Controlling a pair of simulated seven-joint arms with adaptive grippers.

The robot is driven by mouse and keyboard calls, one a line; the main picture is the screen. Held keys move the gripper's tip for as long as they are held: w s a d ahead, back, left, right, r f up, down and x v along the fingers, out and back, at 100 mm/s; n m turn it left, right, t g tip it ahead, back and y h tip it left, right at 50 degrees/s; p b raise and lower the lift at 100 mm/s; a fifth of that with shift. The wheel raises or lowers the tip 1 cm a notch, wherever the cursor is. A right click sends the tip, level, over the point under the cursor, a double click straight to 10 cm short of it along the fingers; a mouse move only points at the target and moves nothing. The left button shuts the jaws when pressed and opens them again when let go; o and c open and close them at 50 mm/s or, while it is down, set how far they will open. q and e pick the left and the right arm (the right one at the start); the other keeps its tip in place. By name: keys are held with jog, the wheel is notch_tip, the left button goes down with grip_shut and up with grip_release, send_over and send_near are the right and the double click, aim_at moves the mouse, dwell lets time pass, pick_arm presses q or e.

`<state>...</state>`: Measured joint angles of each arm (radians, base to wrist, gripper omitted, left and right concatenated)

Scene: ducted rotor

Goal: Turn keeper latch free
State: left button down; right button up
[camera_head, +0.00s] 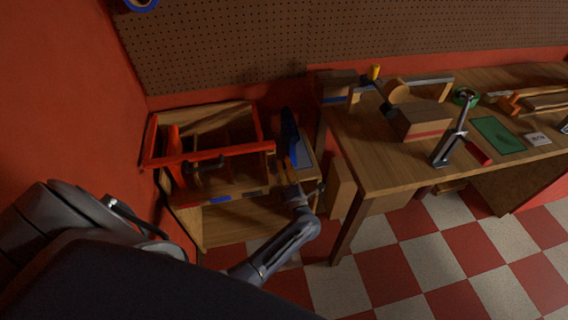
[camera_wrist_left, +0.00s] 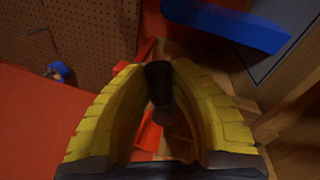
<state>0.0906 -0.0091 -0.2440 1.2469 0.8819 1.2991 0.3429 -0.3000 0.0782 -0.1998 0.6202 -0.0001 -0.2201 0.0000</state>
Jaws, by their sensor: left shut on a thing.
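My left gripper (camera_head: 286,166) is at the right end of the red-orange frame (camera_head: 225,152) on the wooden stand. In the left wrist view its yellow ribbed fingers (camera_wrist_left: 158,88) close from both sides on a dark, rounded knob (camera_wrist_left: 159,78), which I take to be the keeper latch's handle. A paler stem shows below the knob, with orange parts behind it. The fingers hide the latch in the head view, so its turn angle cannot be told. My right gripper is in neither view.
The wooden stand (camera_head: 230,224) is against the red wall. The workbench (camera_head: 380,166) to the right holds blocks, a clamp-like tool (camera_head: 452,143) and a green mat (camera_head: 498,134). The checkered floor in front is clear.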

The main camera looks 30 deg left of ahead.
pick_arm(q)
jog(key=shift+w+d+f+m+t+h, duration=0.1)
jog(key=shift+f+m+t+h, duration=0.25)
jog(key=shift+m, duration=0.85)
jog(key=shift+f+m+t+h, duration=0.15)
jog(key=shift+f+m, duration=0.35)
jog(key=shift+m, duration=0.7)
jog(key=c, duration=1.2)
grip_release()
jog(key=shift+o, duration=0.2)
jog(key=v, duration=1.2)
jog(key=shift+f, duration=0.1)
